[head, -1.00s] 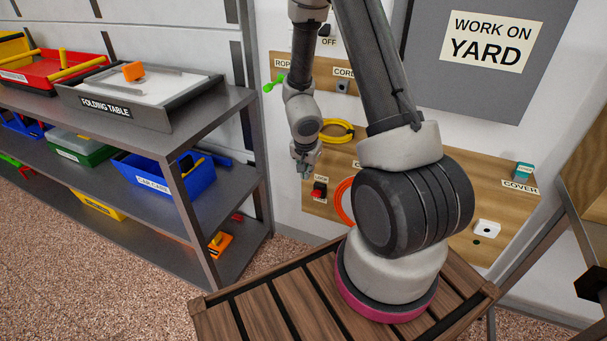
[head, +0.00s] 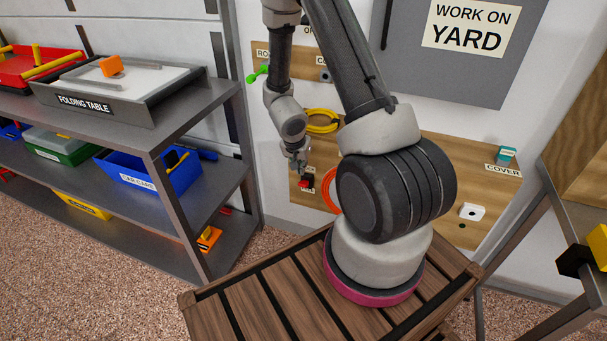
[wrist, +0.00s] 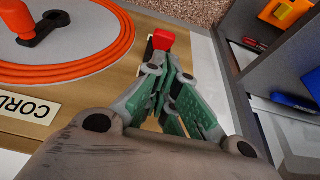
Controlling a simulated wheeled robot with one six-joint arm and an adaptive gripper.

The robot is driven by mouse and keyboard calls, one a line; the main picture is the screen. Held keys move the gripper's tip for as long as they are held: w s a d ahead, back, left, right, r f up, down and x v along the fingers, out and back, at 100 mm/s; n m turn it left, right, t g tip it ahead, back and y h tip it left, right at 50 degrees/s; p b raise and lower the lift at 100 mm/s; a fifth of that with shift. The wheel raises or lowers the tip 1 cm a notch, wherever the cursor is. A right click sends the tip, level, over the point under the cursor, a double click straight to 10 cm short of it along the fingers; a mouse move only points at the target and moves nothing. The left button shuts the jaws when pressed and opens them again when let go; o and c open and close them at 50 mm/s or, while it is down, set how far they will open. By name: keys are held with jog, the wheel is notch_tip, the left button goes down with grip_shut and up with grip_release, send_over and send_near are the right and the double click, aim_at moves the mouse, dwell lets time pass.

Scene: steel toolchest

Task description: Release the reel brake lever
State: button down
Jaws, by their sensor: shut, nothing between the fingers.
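A small red lever knob (wrist: 163,40) on a dark mount shows at the top of the wrist view, just beyond my fingertips. It also shows as a red spot (head: 306,183) low on the wooden wall board in the head view. My gripper (wrist: 170,68) is shut and empty, its green-sided fingers pointing toward the red knob. In the head view my gripper (head: 298,162) is just above and left of the knob. I cannot tell whether the fingertips touch it. The cord reel (wrist: 75,60), with orange cord and an orange-red crank, lies left of my fingers in the wrist view.
A steel shelf (head: 190,110) with bins stands left of the board. A yellow coil (head: 322,121) and a green lever (head: 257,73) are above the red knob. A slatted wooden top (head: 260,300) is under my arm. A white box (head: 471,212) is at the board's right.

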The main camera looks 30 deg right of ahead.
aim_at(302, 186)
jog(key=x, duration=0.6)
jog(key=shift+s+a+f+t+h, duration=0.25)
jog(key=shift+a+t+h, duration=0.15)
jog(key=shift+h, duration=0.1)
dwell(0.6)
jog(key=shift+s+a+f+t+h, duration=0.3)
jog(key=shift+a+f+t+h, duration=0.1)
jog(key=shift+t+h, duration=0.15)
jog(key=shift+s+a+f, duration=0.35)
jog(key=shift+a+f, duration=0.05)
jog(key=shift+f, duration=0.3)
jog(key=shift+s+a+f, duration=0.2)
jog(key=shift+a+f, duration=0.05)
jog(key=shift+f, duration=0.45)
dwell(0.5)
